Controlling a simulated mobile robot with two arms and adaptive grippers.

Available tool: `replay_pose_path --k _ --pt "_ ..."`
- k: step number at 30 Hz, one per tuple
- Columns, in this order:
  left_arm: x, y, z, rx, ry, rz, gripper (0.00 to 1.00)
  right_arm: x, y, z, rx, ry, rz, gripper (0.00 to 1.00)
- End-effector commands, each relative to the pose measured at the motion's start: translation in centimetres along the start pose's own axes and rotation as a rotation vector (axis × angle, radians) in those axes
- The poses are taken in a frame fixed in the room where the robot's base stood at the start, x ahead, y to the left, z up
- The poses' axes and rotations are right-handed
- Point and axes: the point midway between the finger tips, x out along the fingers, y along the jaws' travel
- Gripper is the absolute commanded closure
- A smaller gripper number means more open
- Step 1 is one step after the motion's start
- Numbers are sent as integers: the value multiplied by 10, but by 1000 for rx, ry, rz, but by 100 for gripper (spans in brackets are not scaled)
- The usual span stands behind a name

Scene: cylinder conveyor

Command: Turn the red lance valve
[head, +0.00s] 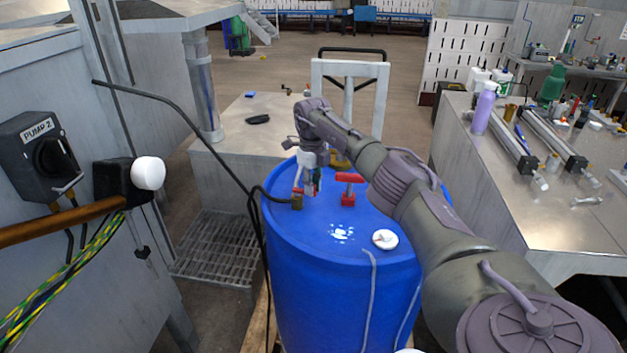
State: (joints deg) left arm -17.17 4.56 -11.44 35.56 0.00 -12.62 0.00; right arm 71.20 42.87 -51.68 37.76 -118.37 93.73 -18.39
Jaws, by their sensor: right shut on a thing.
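A blue drum (335,285) stands upright in the middle. My right arm reaches over it from the right, and my right gripper (308,182) points down at its top, shut. A small red part (318,174) shows at the fingers, apparently the red lance valve's handle; the fingers hide most of it. A brass-coloured fitting (297,201) with a black hose sits just left of and below the fingers. A red T-shaped handle (348,179) on a red base stands on the drum top, just right of the gripper and apart from it. My left gripper is out of view.
A white round cap (385,239) lies on the drum top near the front. A black hose (185,106) arches in from the left. A PUMP 2 switch box (38,155) is on the left panel. A workbench (540,215) with bottles and cylinders stands at right.

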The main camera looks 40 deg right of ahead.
Motion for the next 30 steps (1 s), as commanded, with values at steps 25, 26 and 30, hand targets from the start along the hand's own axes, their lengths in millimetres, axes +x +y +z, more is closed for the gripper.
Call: replay_pose_path --k 25,26,30 --pt "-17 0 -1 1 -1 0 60 2 17 -4 -2 4 5 92" --pt "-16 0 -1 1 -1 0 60 2 17 -4 -2 3 5 92" --pt "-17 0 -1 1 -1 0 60 1 17 -3 -2 2 4 92"
